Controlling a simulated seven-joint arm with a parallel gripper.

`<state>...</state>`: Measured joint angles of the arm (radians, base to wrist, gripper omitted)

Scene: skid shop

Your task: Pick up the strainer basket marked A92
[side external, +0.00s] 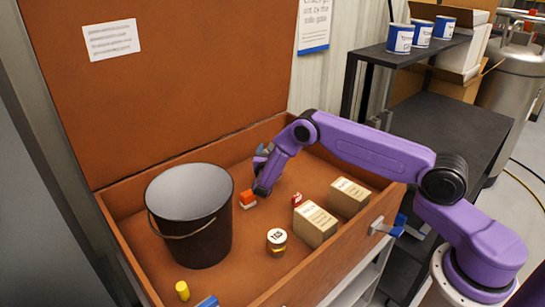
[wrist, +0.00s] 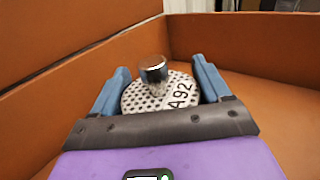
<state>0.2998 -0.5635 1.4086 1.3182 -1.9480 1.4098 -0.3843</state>
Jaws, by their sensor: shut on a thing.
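The strainer basket marked A92 (wrist: 143,98) shows in the wrist view as a round, perforated metal disc with a shiny upright knob. My gripper (wrist: 160,90) has its blue fingers on either side of the disc and is shut on it. In the side external view my gripper (side external: 262,158) is inside the brown box, towards its back wall. There the basket cannot be made out behind my arm. How far the basket is from the box floor is not clear.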

